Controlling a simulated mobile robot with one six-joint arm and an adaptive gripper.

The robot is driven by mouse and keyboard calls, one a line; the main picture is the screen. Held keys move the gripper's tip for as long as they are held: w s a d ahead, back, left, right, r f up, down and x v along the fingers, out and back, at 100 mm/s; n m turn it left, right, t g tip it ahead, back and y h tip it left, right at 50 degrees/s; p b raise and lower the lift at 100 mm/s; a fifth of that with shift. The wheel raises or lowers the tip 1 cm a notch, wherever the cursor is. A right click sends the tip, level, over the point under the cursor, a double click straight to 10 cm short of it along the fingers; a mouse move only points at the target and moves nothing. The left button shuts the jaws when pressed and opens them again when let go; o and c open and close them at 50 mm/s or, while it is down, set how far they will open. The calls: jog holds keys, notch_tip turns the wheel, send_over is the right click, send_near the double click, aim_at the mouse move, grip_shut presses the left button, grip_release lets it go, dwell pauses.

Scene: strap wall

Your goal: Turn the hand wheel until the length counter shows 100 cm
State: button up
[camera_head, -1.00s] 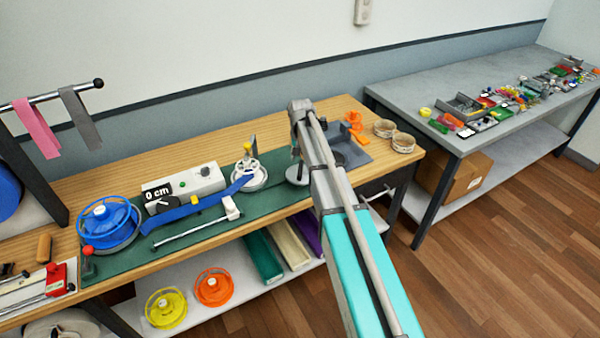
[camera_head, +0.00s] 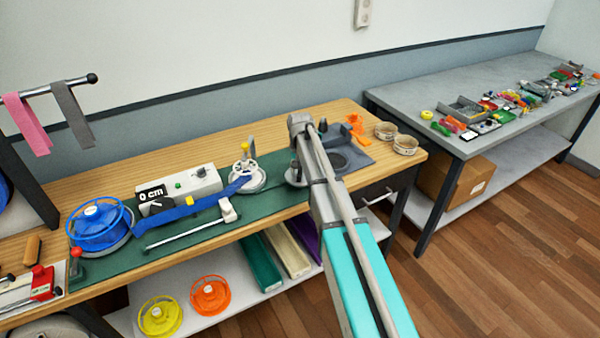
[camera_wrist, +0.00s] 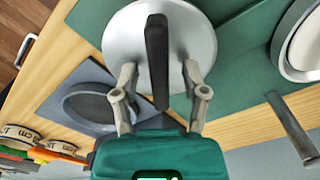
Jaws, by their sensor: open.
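The length counter (camera_head: 150,193) is the dark display of a white box and reads "0 cm". A blue strap (camera_head: 190,207) runs from the blue reel (camera_head: 98,225) past the box to a pale wheel with a yellow knob (camera_head: 245,172), which looks like the hand wheel. In the wrist view, a silvery disc (camera_wrist: 200,35) with an upright black handle (camera_wrist: 157,50) lies below my gripper (camera_wrist: 160,68). My gripper is open, one finger on each side of the handle; contact cannot be told. In the head view my arm partly hides this disc (camera_head: 293,176).
A grey plate with a round recess (camera_wrist: 85,100) lies beside the disc. Two tape rolls (camera_head: 404,144) stand at the bench's right end. A slim bar (camera_head: 188,236) lies in front of the strap. A second table (camera_head: 420,95) with small parts stands at the right.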

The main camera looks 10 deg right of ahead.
jog(key=shift+f, duration=0.1)
grip_shut()
dwell(0.4)
jog(key=shift+m, duration=0.6)
jog(key=m, duration=2.3)
jog(key=shift+m, duration=0.4)
